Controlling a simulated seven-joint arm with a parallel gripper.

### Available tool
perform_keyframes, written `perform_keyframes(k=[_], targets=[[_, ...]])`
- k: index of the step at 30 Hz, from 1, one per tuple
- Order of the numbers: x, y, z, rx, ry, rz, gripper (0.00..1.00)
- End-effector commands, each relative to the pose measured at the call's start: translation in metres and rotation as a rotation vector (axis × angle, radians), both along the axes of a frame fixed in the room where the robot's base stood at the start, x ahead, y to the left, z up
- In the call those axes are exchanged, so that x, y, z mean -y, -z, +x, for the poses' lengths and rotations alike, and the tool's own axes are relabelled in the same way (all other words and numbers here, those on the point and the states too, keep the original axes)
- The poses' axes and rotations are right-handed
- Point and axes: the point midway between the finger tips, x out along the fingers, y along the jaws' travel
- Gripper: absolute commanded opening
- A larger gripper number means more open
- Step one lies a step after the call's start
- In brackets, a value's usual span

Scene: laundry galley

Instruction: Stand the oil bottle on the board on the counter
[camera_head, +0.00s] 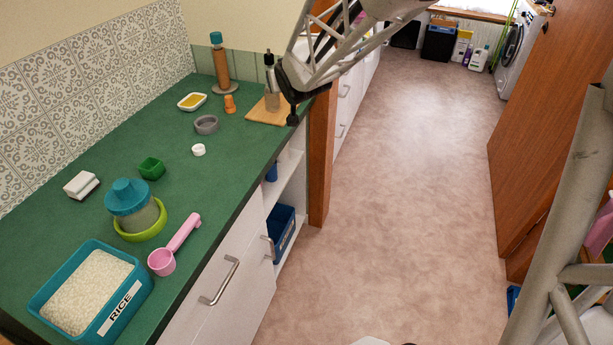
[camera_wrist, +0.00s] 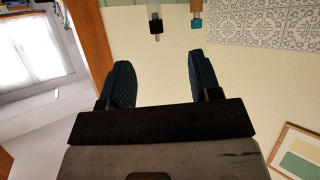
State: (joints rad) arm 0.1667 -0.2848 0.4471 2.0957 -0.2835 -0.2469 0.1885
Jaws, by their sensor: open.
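The oil bottle (camera_head: 271,78), slim with a dark top and thin spout, stands upright near the far end of the green counter. Its base appears to rest on the wooden board (camera_head: 254,116). My gripper (camera_head: 292,119) is at the board's right, by the counter's front edge, and partly covers the board's right side. In the wrist view my gripper (camera_wrist: 160,62) is open with nothing between its fingers. The bottle's dark top and spout (camera_wrist: 156,24) show upside down beyond the fingers, apart from them.
A brown teal-topped holder (camera_head: 219,65) stands left of the bottle. A yellow dish (camera_head: 192,102), orange object (camera_head: 230,104) and grey ring (camera_head: 206,124) are nearby. A teal-lidded jar (camera_head: 128,198), pink scoop (camera_head: 163,262) and rice bin (camera_head: 125,315) occupy the near counter. A wooden post (camera_head: 321,160) borders the counter.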

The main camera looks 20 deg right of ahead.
Motion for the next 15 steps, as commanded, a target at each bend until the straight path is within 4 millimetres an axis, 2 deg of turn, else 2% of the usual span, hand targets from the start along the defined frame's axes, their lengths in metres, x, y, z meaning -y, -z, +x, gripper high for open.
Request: perform_keyframes(k=[1, 6, 11, 15], targets=[[-0.006, -0.006, -0.019, -0.042, 0.009, -0.002, 0.57], [-0.025, -0.013, -0.085, -0.214, 0.035, 0.004, 0.57], [-0.044, -0.014, -0.154, -0.381, 0.045, 0.017, 0.57], [-0.061, -0.013, -0.219, -0.528, 0.040, 0.032, 0.57]])
